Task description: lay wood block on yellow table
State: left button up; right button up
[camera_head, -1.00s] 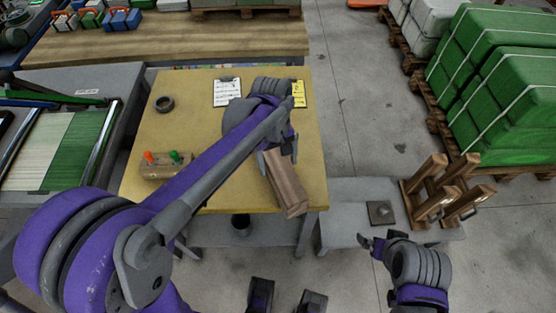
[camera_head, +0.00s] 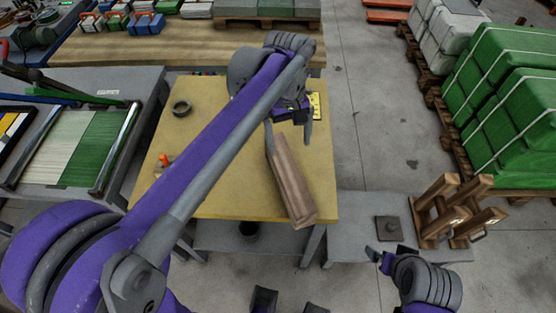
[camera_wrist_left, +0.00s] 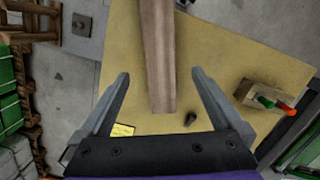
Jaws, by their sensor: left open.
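The wood block (camera_head: 290,178), long and brown, lies lengthwise on the right part of the yellow table (camera_head: 220,195). Its near end reaches the table's front edge and seems to stick out slightly past it. My left gripper (camera_head: 289,139) is open at the block's far end. In the left wrist view, the block (camera_wrist_left: 158,50) shows between the spread fingers (camera_wrist_left: 161,76), with a gap on each side.
A wooden holder with orange and green knobs (camera_wrist_left: 262,98) is there too, mostly behind my left arm in the head view. A low grey stand (camera_head: 355,235) and wooden frame (camera_head: 455,215) are at right.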

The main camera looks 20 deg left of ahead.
pick_arm(q)
jog(key=s+a+f+m+t, duration=0.3)
jog(key=s+f, duration=0.2)
jog(key=s, duration=0.3)
jog(key=s+a+f+m+t+y, duration=0.1)
jog(key=s+a+f+m+t, duration=0.2)
jog(key=s+f, duration=0.3)
jog(key=shift+s+f+m+t, duration=0.15)
jog(key=shift+s+m+t, duration=0.15)
jog(key=shift+s+m, duration=0.6)
jog(key=shift+w+r+p, duration=0.15)
jog(key=shift+r+p, duration=0.3)
jog(key=shift+r, duration=0.1)
jog(key=shift+w+r+p, duration=0.15)
jog(key=shift+r+p, duration=0.3)
jog(key=shift+r, duration=0.05)
jog(key=shift+s, duration=0.15)
